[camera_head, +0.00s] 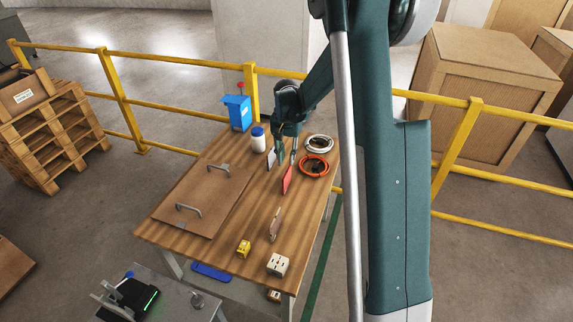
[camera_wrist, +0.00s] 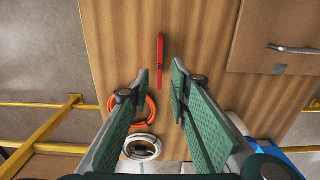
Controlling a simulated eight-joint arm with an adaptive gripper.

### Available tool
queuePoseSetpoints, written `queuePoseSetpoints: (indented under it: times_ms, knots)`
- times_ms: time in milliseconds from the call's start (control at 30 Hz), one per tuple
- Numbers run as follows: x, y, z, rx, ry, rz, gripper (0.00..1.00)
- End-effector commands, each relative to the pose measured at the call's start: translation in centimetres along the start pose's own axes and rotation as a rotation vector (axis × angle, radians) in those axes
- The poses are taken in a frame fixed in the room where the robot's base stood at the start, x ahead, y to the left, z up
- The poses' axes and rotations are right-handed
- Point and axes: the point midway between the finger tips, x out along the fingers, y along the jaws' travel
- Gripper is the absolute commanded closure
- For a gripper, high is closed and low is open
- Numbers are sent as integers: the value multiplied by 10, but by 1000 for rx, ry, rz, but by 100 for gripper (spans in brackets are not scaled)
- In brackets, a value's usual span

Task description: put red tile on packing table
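The red tile (camera_head: 287,179) stands on edge on the wooden table (camera_head: 228,253), just below my gripper's fingertips. In the wrist view the red tile (camera_wrist: 160,53) shows as a thin strip, ahead of the gap between the fingers and apart from them. My gripper (camera_head: 287,157) is above the table's back right part. In the wrist view my gripper (camera_wrist: 161,80) has its two green fingers spread, with nothing between them. Whether the wooden table is the packing table is not marked.
Orange cable (camera_head: 314,166) and white cable (camera_head: 319,144) coils lie right of my gripper. A bottle (camera_head: 258,140) and blue box (camera_head: 238,112) stand to the left. A handled brown panel (camera_head: 205,197) covers the left side. A brownish tile (camera_head: 276,223) stands nearer the front. Yellow rails (camera_head: 180,61) run behind.

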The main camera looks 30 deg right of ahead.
Motion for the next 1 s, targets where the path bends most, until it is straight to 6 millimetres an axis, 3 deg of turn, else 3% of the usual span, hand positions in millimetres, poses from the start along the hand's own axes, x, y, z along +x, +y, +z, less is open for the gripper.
queuePoseSetpoints:
  times_ms: [100,300,1000]
  knots:
    - [-14,0,0,0,0,0,80]
    - [-25,0,0,0,0,0,80]
    - [-26,0,1,-2,1,-1,80]
